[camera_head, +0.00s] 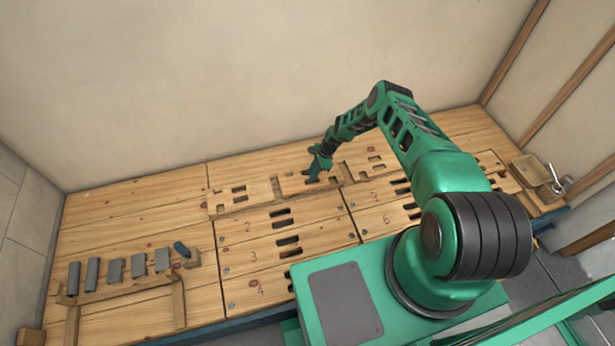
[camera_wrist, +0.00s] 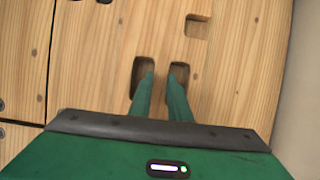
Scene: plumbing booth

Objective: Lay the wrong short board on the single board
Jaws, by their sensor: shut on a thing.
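Several short pale wood boards with cut-outs lie in a row along the back of the wooden deck. My gripper (camera_head: 318,172) is at the middle short board (camera_head: 292,186). In the wrist view, my gripper (camera_wrist: 162,78) has its green fingers in two slots of this board (camera_wrist: 225,75), shut on the strip of wood between them. Another short board (camera_head: 240,197) lies to its left and another (camera_head: 372,168) to its right. Larger slotted boards with numbers, such as the board marked 2 (camera_head: 258,222), lie in front. I cannot tell which one is the single board.
A tan bin (camera_head: 530,170) sits at the right end. The back wall (camera_head: 200,80) is close behind the boards.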

